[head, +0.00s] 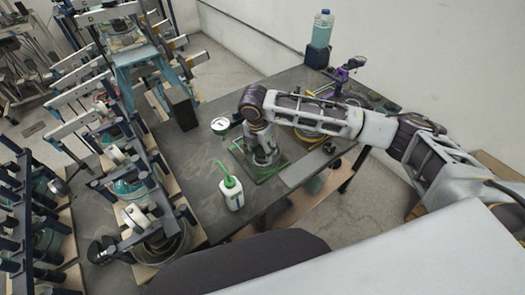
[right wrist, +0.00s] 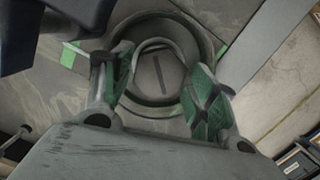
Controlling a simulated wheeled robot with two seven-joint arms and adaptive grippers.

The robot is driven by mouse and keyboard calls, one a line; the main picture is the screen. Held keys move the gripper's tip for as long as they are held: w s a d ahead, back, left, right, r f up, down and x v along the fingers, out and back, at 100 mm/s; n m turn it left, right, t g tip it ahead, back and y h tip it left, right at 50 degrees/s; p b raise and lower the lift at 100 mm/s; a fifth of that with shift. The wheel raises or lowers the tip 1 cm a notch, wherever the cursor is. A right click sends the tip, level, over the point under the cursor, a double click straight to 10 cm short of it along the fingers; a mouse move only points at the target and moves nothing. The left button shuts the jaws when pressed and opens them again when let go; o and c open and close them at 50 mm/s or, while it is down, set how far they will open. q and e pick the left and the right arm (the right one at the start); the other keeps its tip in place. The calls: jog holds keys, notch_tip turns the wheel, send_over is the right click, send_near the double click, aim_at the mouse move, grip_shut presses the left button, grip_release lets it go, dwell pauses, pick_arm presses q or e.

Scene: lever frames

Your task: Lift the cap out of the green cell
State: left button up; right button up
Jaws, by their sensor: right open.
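The green cell is a green-outlined square (head: 240,152) on the dark table; parts of its green border (right wrist: 70,54) also show in the right wrist view. A round grey metal cap (right wrist: 157,78) with a straight slot across its face sits inside a wider grey ring in the cell. My right gripper (head: 263,153) points down over the cell and hides much of it in the head view. In the right wrist view the right gripper (right wrist: 158,66) is open, its green-padded fingers on either side of the cap. Whether they touch it I cannot tell. My left gripper is not in view.
A white bottle with a green top (head: 231,190) stands at the near side of the cell. A round white-faced gauge (head: 220,124) is just left of it. A blue-liquid bottle (head: 321,30) stands at the back. Racks of levers (head: 110,130) crowd the left.

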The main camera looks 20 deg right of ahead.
aim_at(262, 151)
jog(key=shift+c, duration=0.4)
jog(key=c, duration=0.9)
notch_tip(262, 151, up, 10)
jog(key=shift+b, duration=0.45)
